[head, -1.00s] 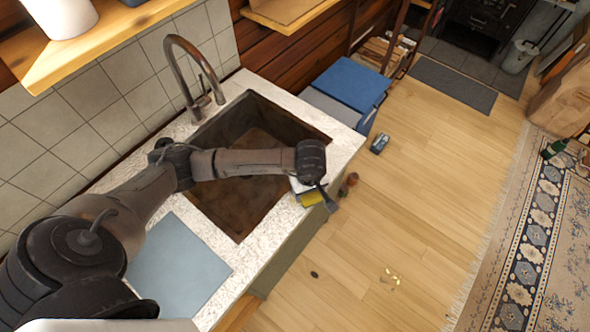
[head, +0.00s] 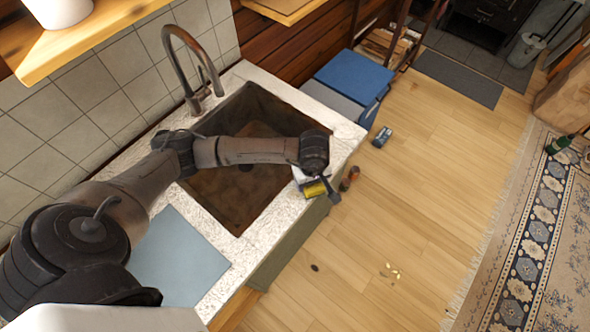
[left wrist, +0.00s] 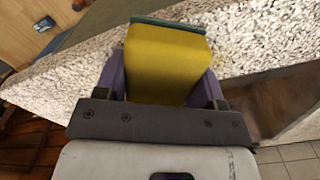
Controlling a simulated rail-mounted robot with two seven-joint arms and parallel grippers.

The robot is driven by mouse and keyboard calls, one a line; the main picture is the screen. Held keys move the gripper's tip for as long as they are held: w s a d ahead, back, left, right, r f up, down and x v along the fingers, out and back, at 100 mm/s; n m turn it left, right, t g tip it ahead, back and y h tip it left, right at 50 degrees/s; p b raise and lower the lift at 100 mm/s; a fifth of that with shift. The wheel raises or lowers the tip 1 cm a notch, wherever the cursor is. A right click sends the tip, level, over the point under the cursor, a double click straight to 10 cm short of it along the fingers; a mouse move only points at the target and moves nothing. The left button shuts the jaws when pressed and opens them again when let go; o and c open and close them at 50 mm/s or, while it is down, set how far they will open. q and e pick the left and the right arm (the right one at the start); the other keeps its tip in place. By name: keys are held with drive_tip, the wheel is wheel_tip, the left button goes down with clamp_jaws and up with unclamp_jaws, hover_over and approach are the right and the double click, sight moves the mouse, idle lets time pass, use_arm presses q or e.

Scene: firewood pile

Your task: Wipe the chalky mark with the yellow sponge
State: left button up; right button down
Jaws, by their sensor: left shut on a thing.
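A yellow sponge (head: 314,188) is between the fingers of my left gripper (head: 318,187), at the front rim of the counter beside the sink. In the left wrist view the sponge (left wrist: 163,60) fills the space between the two purplish fingers of the gripper (left wrist: 163,85), with a dark green layer at its far end. The speckled white counter (left wrist: 250,35) lies behind it. I cannot tell whether the sponge touches the counter. I cannot make out the chalky mark on the speckled surface; the gripper and sponge hide part of the counter. My right gripper is not in view.
The brown sink basin (head: 240,200) lies under my left forearm, with a tall tap (head: 190,75) behind it. A blue-grey board (head: 180,262) lies on the near counter. A reddish-brown bottle (head: 349,178) stands beyond the counter edge. The wooden floor (head: 430,190) is mostly clear.

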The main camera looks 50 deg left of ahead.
use_arm(q)
drive_tip(key=shift+w+d+r, duration=0.15)
drive_tip(key=shift+d+r, duration=0.1)
drive_tip(key=shift+r, duration=0.05)
drive_tip(key=shift+r+p, duration=0.5)
drive_tip(key=shift+r, duration=0.3)
drive_tip(key=shift+a+r+p, duration=0.1)
drive_tip(key=shift+r+p, duration=0.35)
drive_tip(key=shift+r, duration=0.35)
drive_tip(key=shift+r+p, duration=1.25)
drive_tip(key=shift+r, duration=0.95)
drive_tip(key=shift+f, duration=0.1)
